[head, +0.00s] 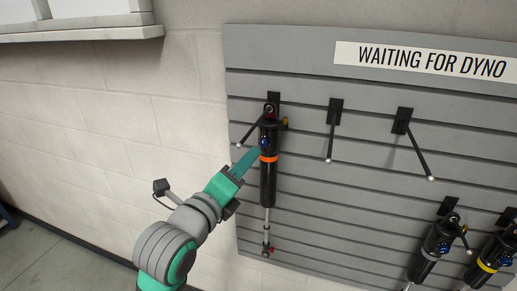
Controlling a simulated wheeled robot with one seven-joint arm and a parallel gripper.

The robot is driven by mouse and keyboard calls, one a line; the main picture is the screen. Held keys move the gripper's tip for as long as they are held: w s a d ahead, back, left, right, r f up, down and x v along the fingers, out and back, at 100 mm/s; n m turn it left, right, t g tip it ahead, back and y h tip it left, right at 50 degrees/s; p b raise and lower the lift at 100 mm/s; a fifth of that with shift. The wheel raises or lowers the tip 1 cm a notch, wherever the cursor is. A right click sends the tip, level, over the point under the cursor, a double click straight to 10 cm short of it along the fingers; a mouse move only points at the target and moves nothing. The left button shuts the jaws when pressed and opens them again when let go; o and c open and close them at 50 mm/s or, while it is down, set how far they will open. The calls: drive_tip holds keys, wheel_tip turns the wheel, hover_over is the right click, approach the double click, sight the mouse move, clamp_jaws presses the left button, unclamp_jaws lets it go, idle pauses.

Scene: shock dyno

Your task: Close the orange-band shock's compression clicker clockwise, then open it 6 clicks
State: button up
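The orange-band shock (268,186) hangs upright from a hook on the grey slatted wall panel. It has a black body, an orange band (268,158) and a thin silver shaft below. A small blue part (264,142) shows just above the band, a gold part (285,123) at its upper right, and a red part (269,249) near its lower end. I cannot tell which one is the compression clicker. My gripper (256,152) reaches in from the lower left, its teal fingers beside the blue part. Contact and finger opening cannot be made out.
The slatted panel (330,210) carries two empty hooks (331,130) (410,140) to the right. A grey-band shock (430,250) and a yellow-band shock (492,258) hang at lower right. A shelf (80,33) juts out at upper left. The wall below it is clear.

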sight(263, 144)
drive_tip(key=x, duration=0.7)
drive_tip(key=shift+w+d, duration=0.1)
drive_tip(key=shift+w, duration=0.1)
clamp_jaws()
